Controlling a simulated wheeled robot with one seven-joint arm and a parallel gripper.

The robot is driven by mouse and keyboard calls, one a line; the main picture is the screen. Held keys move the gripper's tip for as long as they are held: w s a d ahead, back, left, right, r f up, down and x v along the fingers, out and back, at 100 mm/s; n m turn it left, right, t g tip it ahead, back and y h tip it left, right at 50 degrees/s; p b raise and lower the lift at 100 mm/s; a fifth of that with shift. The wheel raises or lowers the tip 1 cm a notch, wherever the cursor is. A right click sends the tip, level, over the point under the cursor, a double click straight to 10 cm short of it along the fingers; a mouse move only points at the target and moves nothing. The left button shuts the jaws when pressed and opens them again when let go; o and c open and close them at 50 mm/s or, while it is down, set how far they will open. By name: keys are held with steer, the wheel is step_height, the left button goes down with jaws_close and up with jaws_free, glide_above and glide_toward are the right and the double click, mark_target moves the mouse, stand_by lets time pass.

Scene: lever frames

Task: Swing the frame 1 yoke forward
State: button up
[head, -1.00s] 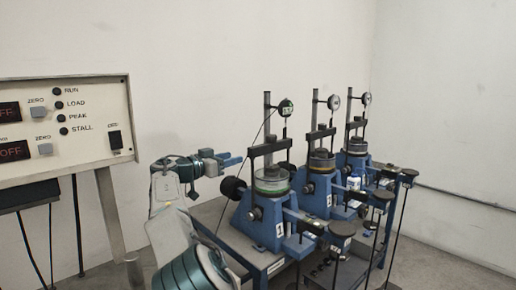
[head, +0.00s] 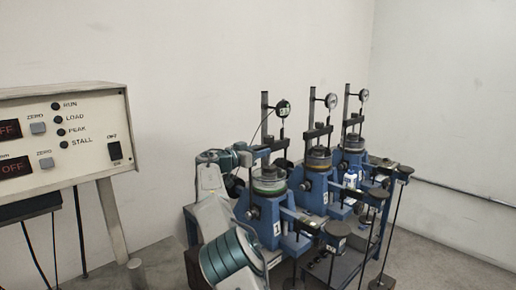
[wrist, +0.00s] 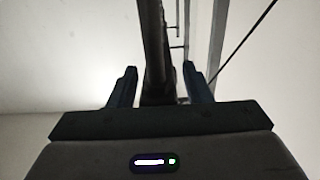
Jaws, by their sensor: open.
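Frame 1 (head: 267,222) is the nearest blue lever frame, marked with a 1.
Frame 2 (head: 315,192) and a third frame (head: 350,167) stand behind to the right, with dial gauges. Lever arms with hanging rods (head: 335,228) reach out to the front right. A control panel (head: 90,130) stands at the left. The wall side behind is clear.

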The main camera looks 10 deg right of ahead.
jaws_close()
steer(key=shift+d+f+b, duration=0.1)
steer(key=shift+b, duration=0.35)
